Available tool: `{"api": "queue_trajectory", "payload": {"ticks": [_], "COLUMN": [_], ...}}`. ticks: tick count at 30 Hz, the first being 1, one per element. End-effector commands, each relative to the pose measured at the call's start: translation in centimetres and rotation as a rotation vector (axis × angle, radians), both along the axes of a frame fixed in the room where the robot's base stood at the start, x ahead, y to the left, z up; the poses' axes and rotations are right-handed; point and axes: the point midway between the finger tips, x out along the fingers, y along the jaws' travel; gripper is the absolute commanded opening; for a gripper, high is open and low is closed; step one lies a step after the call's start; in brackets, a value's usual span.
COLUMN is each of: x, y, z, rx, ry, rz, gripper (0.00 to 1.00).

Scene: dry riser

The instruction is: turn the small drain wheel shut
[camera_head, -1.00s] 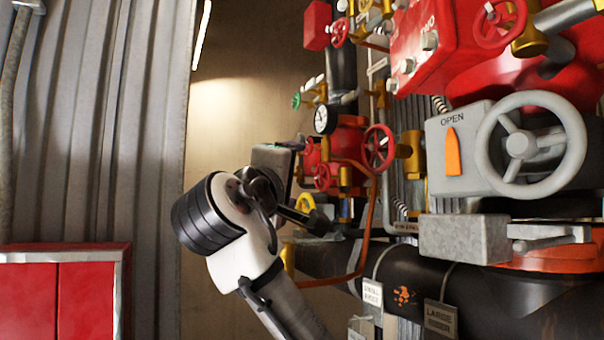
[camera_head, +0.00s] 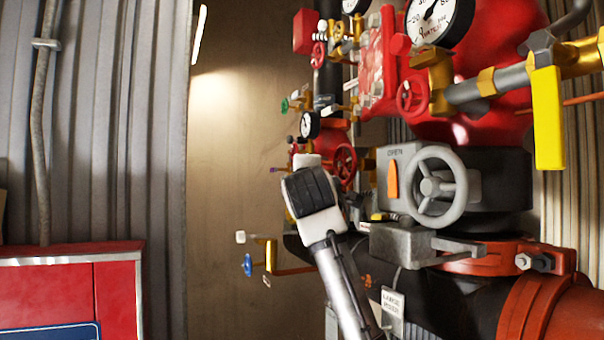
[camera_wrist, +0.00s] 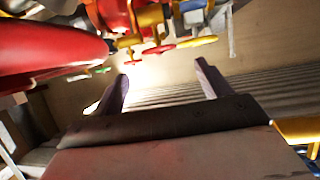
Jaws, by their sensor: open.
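Several small hand wheels show, and I cannot tell for sure which is the drain wheel. A red wheel (camera_head: 345,163) sits beside a brass fitting behind my arm. A small blue wheel (camera_head: 248,264) stands lower left on a brass pipe. A small green wheel (camera_head: 285,104) is farther back. In the wrist view my gripper (camera_wrist: 160,72) is open and empty, its two fingers apart. A small red wheel (camera_wrist: 158,50) and a yellow handle (camera_wrist: 197,42) show beyond the fingers, not touched. In the head view my wrist hides the fingers.
A large grey handwheel (camera_head: 437,186) on a grey box with an orange pointer is right of my arm. Black pipe (camera_head: 450,300) and an orange coupling (camera_head: 540,315) are low right. A yellow lever (camera_head: 548,118) hangs right. A red cabinet (camera_head: 110,285) stands left. The wall between is clear.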

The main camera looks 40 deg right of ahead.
Motion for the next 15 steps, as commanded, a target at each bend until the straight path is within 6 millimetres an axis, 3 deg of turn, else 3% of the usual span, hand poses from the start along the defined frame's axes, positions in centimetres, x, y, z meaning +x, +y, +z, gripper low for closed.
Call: {"api": "queue_trajectory", "payload": {"ticks": [9,15], "x": [5.5,7.5], "y": [-3.9,-5.4], "z": [1.0,1.0], "rx": [0.003,0.001], "ry": [0.002,0.002], "rz": [-0.001,-0.001], "gripper": [0.77,0.77]}}
